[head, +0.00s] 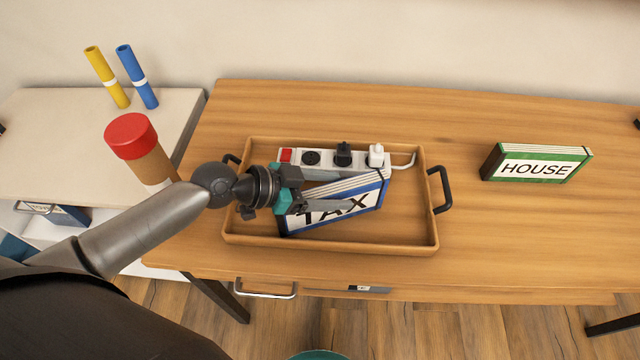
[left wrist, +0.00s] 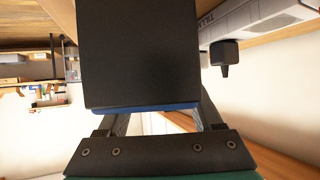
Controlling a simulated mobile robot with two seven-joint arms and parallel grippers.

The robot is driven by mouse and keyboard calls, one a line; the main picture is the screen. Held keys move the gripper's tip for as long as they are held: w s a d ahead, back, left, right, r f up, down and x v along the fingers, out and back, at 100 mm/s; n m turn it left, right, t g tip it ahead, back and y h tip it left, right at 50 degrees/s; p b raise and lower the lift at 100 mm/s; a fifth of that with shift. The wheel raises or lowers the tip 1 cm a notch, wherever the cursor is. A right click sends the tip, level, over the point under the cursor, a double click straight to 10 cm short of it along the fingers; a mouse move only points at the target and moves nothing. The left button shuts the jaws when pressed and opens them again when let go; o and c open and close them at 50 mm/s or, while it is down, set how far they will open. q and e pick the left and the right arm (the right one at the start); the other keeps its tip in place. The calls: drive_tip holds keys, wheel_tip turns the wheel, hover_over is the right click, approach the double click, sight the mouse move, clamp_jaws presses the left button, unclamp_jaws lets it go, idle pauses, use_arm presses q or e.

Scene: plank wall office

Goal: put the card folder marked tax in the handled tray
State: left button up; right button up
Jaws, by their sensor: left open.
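The card folder marked TAX (head: 365,198), white with a blue border, is inside the handled tray (head: 340,246). It sits askew in front of a power strip, its label facing me. My left gripper (head: 312,203) is at the folder's left part and covers some of the label. In the left wrist view the folder's dark end (left wrist: 140,55) with a blue edge lies between the open fingers. Whether the fingers touch it I cannot tell. My right gripper is not in view.
The white power strip (head: 312,160) with plugs lies along the tray's back. A green HOUSE folder (head: 536,165) stands to the right on the desk (head: 500,245). A red-capped tube (head: 132,140) and yellow (head: 106,78) and blue (head: 137,77) tubes are left.

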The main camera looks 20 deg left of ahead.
use_arm(q)
drive_tip(key=shift+r, duration=0.25)
drive_tip(key=v, duration=0.9)
drive_tip(key=shift+s+a+f, duration=0.1)
drive_tip(key=shift+s+f, duration=0.05)
drive_tip(key=shift+v, duration=1.35)
